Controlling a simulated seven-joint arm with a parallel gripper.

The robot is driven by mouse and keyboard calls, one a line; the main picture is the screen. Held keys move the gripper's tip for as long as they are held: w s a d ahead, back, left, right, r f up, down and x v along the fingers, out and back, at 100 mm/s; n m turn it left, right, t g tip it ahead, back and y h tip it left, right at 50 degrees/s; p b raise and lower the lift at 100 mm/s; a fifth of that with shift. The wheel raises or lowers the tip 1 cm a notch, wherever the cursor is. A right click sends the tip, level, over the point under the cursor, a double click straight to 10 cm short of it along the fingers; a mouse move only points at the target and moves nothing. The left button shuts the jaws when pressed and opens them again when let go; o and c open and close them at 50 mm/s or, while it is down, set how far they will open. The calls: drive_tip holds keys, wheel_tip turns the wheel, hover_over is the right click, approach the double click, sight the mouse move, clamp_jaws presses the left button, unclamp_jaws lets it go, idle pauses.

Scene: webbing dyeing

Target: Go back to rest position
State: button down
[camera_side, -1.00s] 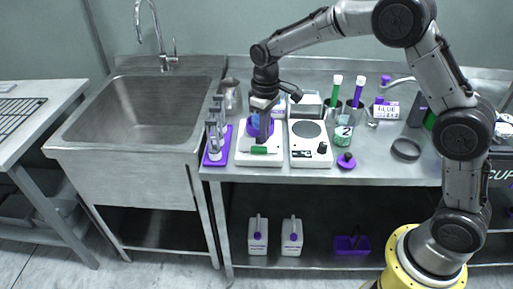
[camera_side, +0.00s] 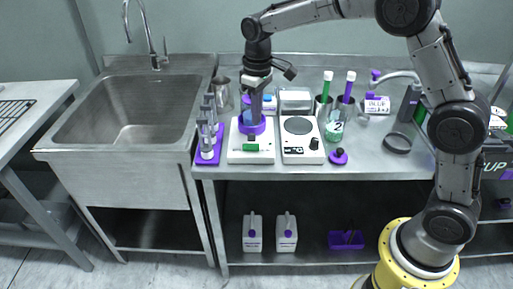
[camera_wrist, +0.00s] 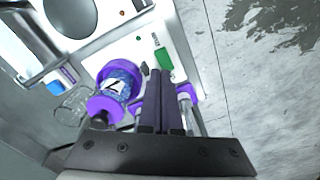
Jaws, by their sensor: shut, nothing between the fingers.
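My gripper (camera_side: 256,120) is shut and empty, pointing down over the left white bench device (camera_side: 238,155) in the side view. Its fingertips appear just above or in front of a purple round piece (camera_side: 245,127) on that device; the exact gap cannot be told. The finger bodies hide part of the device.
A purple rack of clear vials (camera_side: 206,158) stands left of the device. A sink (camera_side: 130,110) is at left.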

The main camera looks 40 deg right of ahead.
drive_tip(key=s+d+r+m+t, duration=0.1)
drive_tip(key=s+d+r+t, duration=0.25)
drive_tip(key=s+r, duration=1.1)
drive_tip(key=s+f+m+t, duration=0.1)
drive_tip(key=s+f, duration=0.2)
drive_tip(key=s, duration=0.5)
drive_tip(key=s+f+m+t, duration=0.1)
drive_tip(key=s+f, duration=0.3)
drive_tip(key=s, duration=0.4)
drive_tip(key=shift+s, duration=0.15)
